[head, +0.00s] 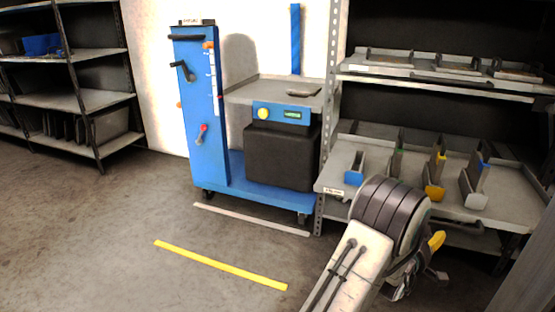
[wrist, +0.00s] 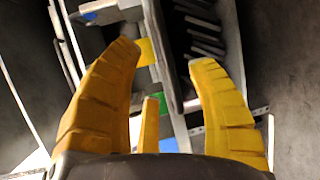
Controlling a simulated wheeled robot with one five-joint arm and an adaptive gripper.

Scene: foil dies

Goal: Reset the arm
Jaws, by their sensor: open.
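My arm reaches in from the bottom right of the head view, in front of the shelf rack. In the head view only a yellow finger part (head: 436,241) shows beside my arm's dark rounded joint; the rest of the gripper is mostly hidden. In the wrist view, shelf parts with yellow, green and blue patches lie beyond the fingers.
The rack's lower shelf (head: 510,212) bears several dies with blue, green and yellow parts, close to my arm. A blue cart (head: 205,110) with a dark box (head: 278,157) stands left of the rack. The floor (head: 90,240) at left is clear, with a yellow line (head: 220,266).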

